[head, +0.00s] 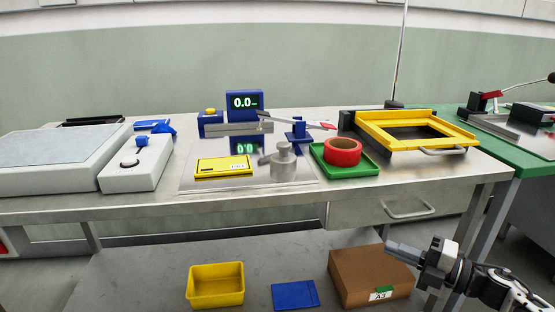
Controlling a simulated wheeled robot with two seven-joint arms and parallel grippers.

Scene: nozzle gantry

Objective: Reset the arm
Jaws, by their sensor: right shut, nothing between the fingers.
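My right gripper (404,251) comes in from the lower right. It is shut and empty, with its fingers pointing left. In the picture it overlaps the top right corner of a brown cardboard box (362,275); I cannot tell whether they touch. My right arm stretches off to the right edge. My left gripper is not in view.
The metal table (255,204) carries a yellow frame (376,126), a red roll (342,151) in a green tray (345,172), a metal weight (283,165) and a blue display (244,101). Below are a yellow bin (215,287) and a blue plate (294,295). A drawer handle (407,209) juts out.

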